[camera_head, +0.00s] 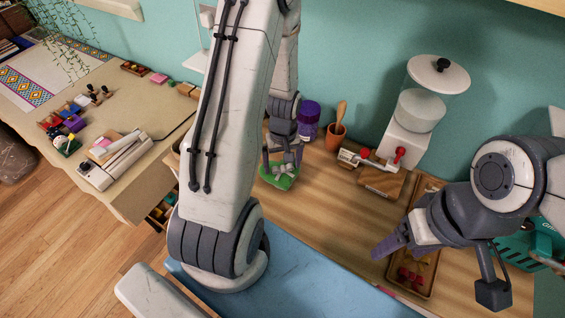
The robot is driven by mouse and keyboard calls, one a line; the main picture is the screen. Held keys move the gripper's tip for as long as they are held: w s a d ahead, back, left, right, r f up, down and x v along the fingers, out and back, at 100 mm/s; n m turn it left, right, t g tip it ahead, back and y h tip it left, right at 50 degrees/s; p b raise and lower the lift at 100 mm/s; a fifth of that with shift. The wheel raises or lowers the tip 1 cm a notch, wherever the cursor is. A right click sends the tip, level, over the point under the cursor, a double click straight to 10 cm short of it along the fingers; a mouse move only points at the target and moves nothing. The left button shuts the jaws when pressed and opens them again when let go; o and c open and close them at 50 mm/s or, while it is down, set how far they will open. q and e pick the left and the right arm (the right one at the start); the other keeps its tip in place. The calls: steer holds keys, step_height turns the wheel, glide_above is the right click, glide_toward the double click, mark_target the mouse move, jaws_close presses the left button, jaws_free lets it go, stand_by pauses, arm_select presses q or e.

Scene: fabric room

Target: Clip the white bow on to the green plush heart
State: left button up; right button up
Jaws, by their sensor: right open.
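The green plush heart (278,181) lies on the wooden worktop behind my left arm, which hides part of the area. My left gripper (283,158) points down right over the heart. A small pale shape (287,170) at its fingertips, on or just above the heart, may be the white bow. It is too small to tell whether the fingers grip it or whether it touches the heart. My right gripper (441,270) is open, its fingers spread above the wooden tray at the right, with nothing visible between them.
The wooden tray (425,190) holds small red pieces. The blue mat (310,285) in front looks clear.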

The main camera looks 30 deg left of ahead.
arm_select(q)
step_height(320, 180, up, 10)
steer(key=shift+r, duration=0.25)
stand_by(0.3)
steer(key=shift+r, duration=0.1)
step_height(320, 180, up, 9)
steer(key=p, duration=0.8)
stand_by(0.5)
steer(key=shift+d, duration=0.1)
stand_by(0.3)
